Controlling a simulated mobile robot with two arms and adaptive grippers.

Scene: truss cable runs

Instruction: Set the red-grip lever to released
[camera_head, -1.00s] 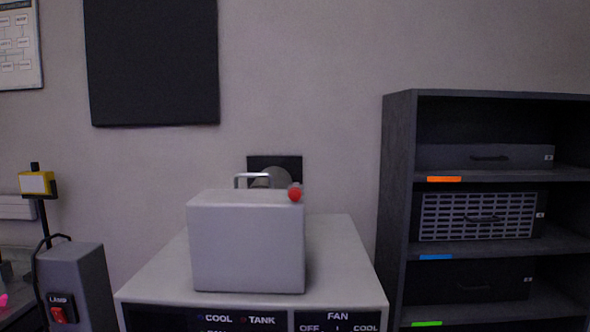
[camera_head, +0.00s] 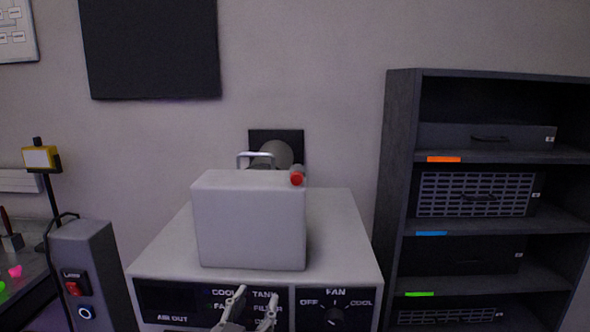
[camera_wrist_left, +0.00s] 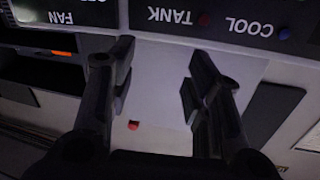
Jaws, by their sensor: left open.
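The red grip (camera_head: 297,180) shows as a round red end at the top right corner of a pale grey box (camera_head: 250,222) on the cabinet. A short grey part shows just behind the grip; the rest of the lever is hidden, so I cannot tell its setting. In the left wrist view a small red spot (camera_wrist_left: 133,125) shows between the fingers, apart from them. My left gripper (camera_head: 254,299) is low in front of the cabinet's panel, below the box and grip. It is open and empty, its two fingers (camera_wrist_left: 162,52) spread. My right gripper is not in view.
The cabinet top (camera_head: 335,235) is bare right of the box. A metal handle (camera_head: 255,156) and dark wall plate (camera_head: 290,138) are behind the box. A dark shelf unit (camera_head: 398,180) stands right. A lamp post and grey housing (camera_head: 85,255) stand left.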

